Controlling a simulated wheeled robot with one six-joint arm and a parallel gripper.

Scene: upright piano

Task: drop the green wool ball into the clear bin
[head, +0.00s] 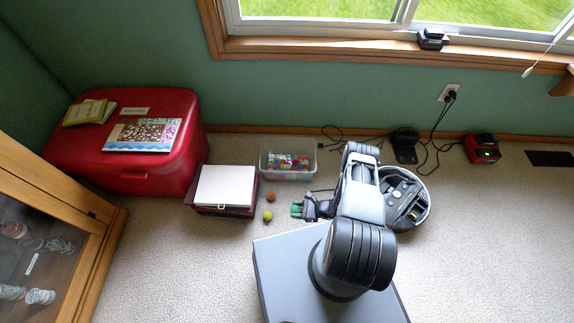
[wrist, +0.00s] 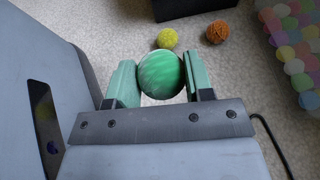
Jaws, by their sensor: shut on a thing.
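My gripper (wrist: 162,82) is shut on the green wool ball (wrist: 161,74), which sits between its two green-lined fingers in the wrist view. In the head view my gripper (head: 298,209) is over the carpet, in front of the clear bin, and the ball is hard to tell apart from the green fingertips. The clear bin (head: 263,175) stands on the carpet near the wall and holds several colourful balls. Part of that bin also shows at the upper right in the wrist view (wrist: 276,32).
A yellow-green ball (head: 267,215) and an orange-brown ball (head: 271,196) lie on the carpet left of my gripper. A dark box with a white lid (head: 225,186) stands left of the bin. A round robot vacuum (head: 420,213) and cables (head: 435,140) are to the right.

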